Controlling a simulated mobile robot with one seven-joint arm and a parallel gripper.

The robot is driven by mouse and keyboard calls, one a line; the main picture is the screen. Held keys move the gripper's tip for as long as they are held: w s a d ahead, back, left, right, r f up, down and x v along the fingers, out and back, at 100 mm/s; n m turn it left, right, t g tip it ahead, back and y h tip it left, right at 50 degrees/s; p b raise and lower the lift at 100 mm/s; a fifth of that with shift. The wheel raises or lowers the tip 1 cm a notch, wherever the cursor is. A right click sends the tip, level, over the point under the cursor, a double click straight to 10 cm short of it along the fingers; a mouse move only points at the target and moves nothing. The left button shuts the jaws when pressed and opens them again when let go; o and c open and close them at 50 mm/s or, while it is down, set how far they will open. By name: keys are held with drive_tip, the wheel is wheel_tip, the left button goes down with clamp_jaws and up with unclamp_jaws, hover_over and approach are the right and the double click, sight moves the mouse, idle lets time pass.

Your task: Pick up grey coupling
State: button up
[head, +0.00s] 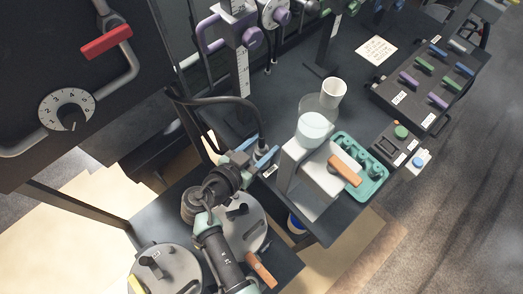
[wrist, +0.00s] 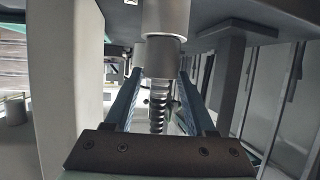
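The grey coupling (head: 261,150) sits at the end of a black hose (head: 215,101), near the left edge of the dark bench. In the wrist view the coupling (wrist: 165,52) is a smooth grey metal cylinder, with a narrower ribbed part (wrist: 158,115) below it. My gripper (head: 257,157) has blue fingers, one on each side of the coupling. In the wrist view my gripper (wrist: 160,92) looks open, with its fingers apart and the coupling near the tips between them. I cannot tell whether either finger touches it.
A white block-shaped stand (head: 316,182) with an orange handle is close to the right of my gripper. A teal tray (head: 375,191) and a white cup (head: 333,93) are beyond it. In the wrist view a pale wall (wrist: 60,90) is close on the left.

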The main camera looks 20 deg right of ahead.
clamp_jaws()
drive_tip(key=shift+r, duration=0.15)
wheel_tip(320, 180, up, 10)
drive_tip(key=shift+f, duration=0.15)
idle(0.4)
